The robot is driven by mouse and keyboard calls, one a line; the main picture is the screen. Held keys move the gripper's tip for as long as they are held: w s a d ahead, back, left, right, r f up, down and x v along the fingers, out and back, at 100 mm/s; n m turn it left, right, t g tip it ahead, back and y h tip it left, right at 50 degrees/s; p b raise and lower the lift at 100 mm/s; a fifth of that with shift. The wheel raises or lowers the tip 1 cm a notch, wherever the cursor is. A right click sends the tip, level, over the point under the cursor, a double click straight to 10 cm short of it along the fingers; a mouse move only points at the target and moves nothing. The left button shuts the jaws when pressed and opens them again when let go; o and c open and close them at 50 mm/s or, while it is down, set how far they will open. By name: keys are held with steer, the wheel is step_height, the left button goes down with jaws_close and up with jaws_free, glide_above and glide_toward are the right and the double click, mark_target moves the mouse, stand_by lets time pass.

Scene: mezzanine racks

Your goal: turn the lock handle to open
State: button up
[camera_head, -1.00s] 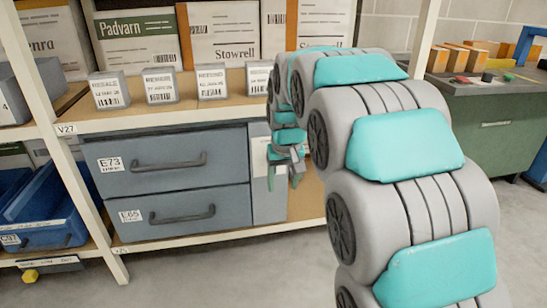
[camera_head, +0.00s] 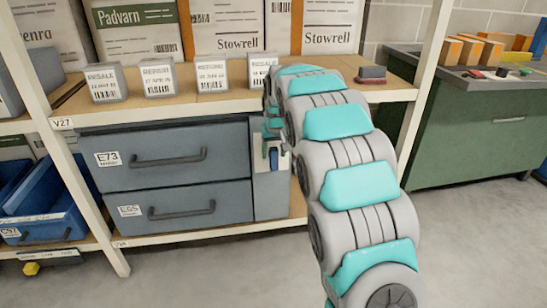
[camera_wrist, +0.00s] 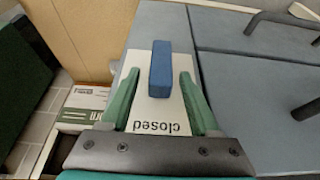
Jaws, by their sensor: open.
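The lock handle (camera_wrist: 161,68) is a blue bar on a light plate (camera_wrist: 160,108) marked "closed". In the wrist view it points away from the word, in line with the plate's length. My gripper (camera_wrist: 158,86) is open, its two green fingers on either side of the handle's near part, with gaps on both sides. In the head view the handle (camera_head: 273,158) shows small and blue on the narrow grey panel (camera_head: 270,200) right of the drawers, and my gripper (camera_head: 274,150) is in front of it, partly hidden by my arm.
Two grey drawers, E73 (camera_head: 165,140) and E65 (camera_head: 185,225), are shut, with dark bar handles. Small labelled boxes (camera_head: 158,80) stand on the shelf above. A blue bin (camera_head: 45,212) is at lower left. A green workbench (camera_head: 470,135) stands at right; the floor in front is clear.

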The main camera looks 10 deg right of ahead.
mark_target(273, 157)
steer(key=x, duration=0.3)
steer(key=shift+f, duration=0.15)
jaws_close()
stand_by(0.4)
